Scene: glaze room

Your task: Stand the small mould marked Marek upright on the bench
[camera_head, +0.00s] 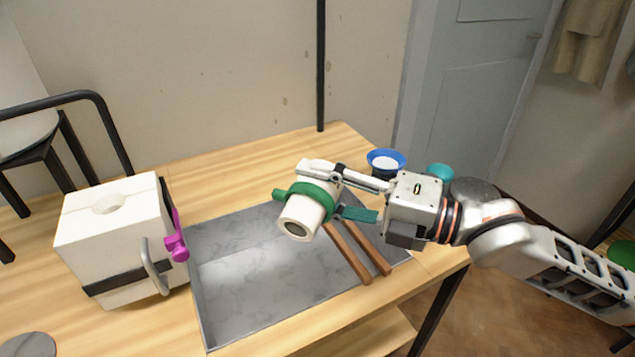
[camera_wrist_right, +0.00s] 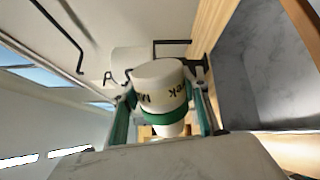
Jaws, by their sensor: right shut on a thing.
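The small mould (camera_head: 298,217) is a white cylinder with a green band and a dark round hole in its near end. My right gripper (camera_head: 322,190) is shut on it and holds it tilted above the grey slab, its holed end pointing down and toward the camera. In the right wrist view the mould (camera_wrist_right: 158,85) sits between the two fingers, and part of the black lettering, "M" and "ek", shows on its side. The wooden bench (camera_head: 240,160) is below. My left gripper is in neither view.
A large white block mould (camera_head: 105,235) with a black strap, grey handle and magenta clamp stands left. The grey slab (camera_head: 240,290) has two brown wooden bars (camera_head: 345,255) on it. A blue bowl (camera_head: 386,160) stands behind. Bare wood shows behind the slab.

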